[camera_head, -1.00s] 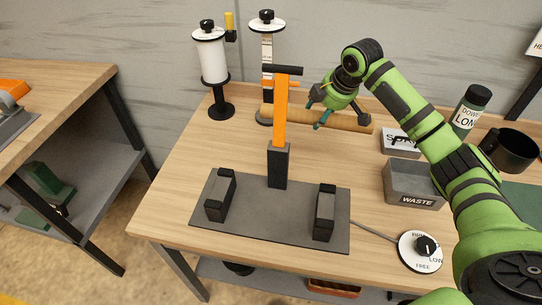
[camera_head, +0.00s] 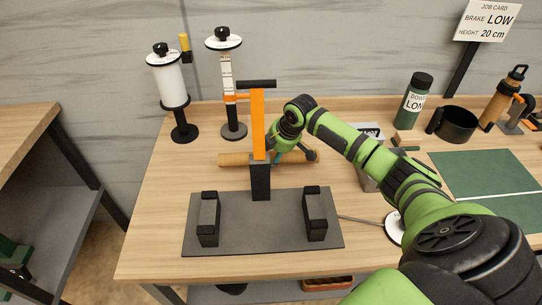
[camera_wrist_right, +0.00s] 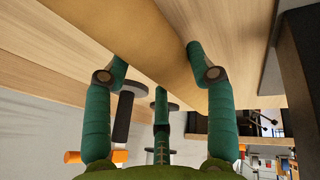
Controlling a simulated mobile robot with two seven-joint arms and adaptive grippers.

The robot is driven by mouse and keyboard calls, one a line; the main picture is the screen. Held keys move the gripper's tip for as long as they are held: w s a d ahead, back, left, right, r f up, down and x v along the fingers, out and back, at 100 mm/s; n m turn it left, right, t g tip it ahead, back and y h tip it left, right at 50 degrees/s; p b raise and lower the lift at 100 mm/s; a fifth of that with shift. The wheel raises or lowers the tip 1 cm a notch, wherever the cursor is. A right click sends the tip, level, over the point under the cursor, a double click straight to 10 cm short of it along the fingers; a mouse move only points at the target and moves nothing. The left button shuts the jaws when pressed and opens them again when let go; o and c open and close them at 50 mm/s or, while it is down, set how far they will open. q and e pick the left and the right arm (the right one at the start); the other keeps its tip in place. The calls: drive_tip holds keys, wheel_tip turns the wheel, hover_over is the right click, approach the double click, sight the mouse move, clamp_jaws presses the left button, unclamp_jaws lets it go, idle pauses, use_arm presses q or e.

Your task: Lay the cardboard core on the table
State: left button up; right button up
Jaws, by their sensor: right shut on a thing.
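The cardboard core (camera_head: 235,159) is a tan tube lying level behind the orange-and-black post of the stand (camera_head: 258,120). Its middle is hidden by the post and my gripper. My right gripper (camera_head: 290,154) is shut on the core near its right half, coming from above. In the right wrist view the core (camera_wrist_right: 150,40) runs between the green fingers of the gripper (camera_wrist_right: 158,62). The wooden table (camera_head: 165,205) is beneath the core; I cannot tell whether the core touches it. My left gripper is not in view.
The grey base plate (camera_head: 260,235) with two black blocks is in front of the core. A white roll on a stand (camera_head: 170,85) and a marked pole (camera_head: 228,80) stand behind left. A grey bin (camera_head: 368,178) is to the right. The table's left side is clear.

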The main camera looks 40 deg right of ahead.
drive_tip(key=shift+f, duration=0.9)
drive_tip(key=shift+f, duration=0.1)
drive_tip(key=o, duration=1.2)
drive_tip(key=shift+s+r, duration=0.1)
drive_tip(key=shift+r, duration=0.4)
drive_tip(key=v, duration=1.1)
drive_tip(key=shift+s+b, duration=0.1)
drive_tip(key=shift+b, duration=0.2)
